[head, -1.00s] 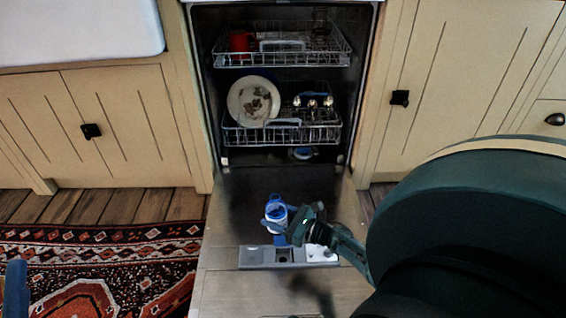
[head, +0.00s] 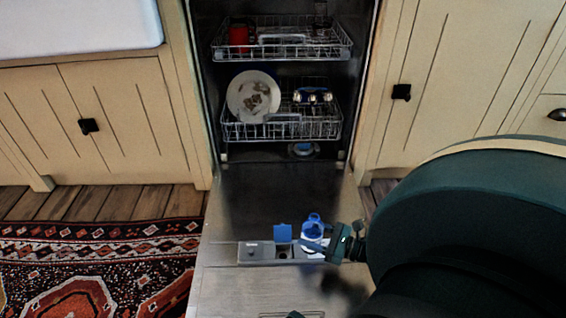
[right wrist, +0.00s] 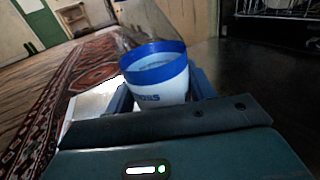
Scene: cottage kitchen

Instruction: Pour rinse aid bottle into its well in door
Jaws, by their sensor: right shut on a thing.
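The rinse aid bottle (head: 312,232), white and blue, is held over the open dishwasher door by my right gripper (head: 328,246), which comes in from the right and is shut on it. In the right wrist view the bottle (right wrist: 157,75) shows a white body with a blue band between the fingers. The dispenser (head: 256,252) is a grey panel in the door with a raised blue lid (head: 282,233) and a dark well (head: 283,253) below the lid. The bottle is just right of the lid and well; its exact height and tilt are hard to tell.
The dishwasher's upper rack (head: 335,48) and lower rack (head: 240,132) hold dishes, including a red mug (head: 238,37) and a plate (head: 252,97). A patterned rug (head: 100,235) lies left of the door. The door's upper part is clear.

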